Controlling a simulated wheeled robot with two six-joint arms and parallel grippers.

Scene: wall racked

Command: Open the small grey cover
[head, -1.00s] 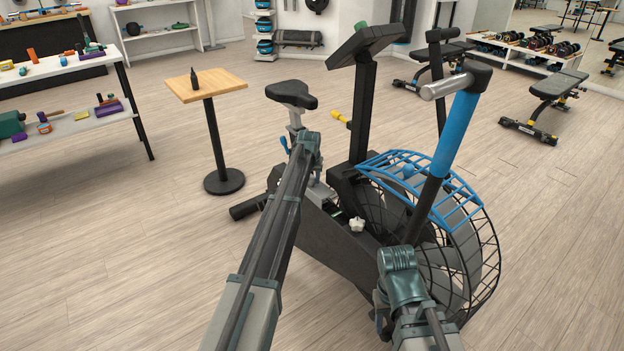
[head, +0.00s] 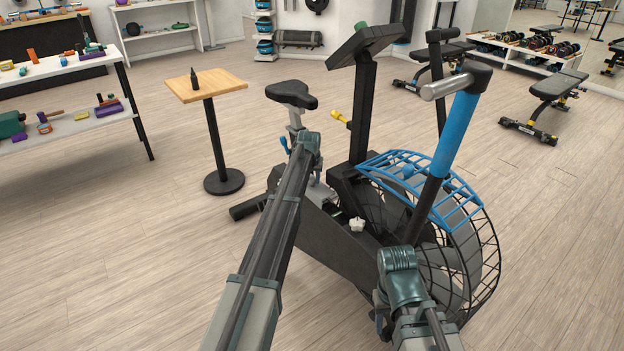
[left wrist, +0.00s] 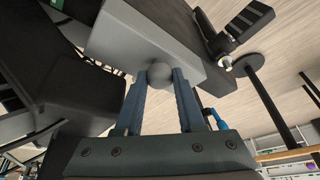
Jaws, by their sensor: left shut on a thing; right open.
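In the left wrist view, a small light-grey cover (left wrist: 122,44) spans the upper middle. A round grey knob (left wrist: 159,70) sits on its near edge. My left gripper (left wrist: 160,80) has its two blue-grey fingers shut on this knob, one on each side. In the head view, my left arm reaches to the exercise bike (head: 312,228) below its seat and hides the gripper. A bit of light grey shows beside the arm, but I cannot tell how far the cover stands open. My right forearm is in front of the bike's fan wheel; its gripper is out of view.
The bike's black seat (head: 291,94), console post (head: 362,115), blue handle (head: 456,134) and fan cage (head: 470,260) crowd around my arms. A small wooden table (head: 206,84) with a dark bottle stands behind left.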

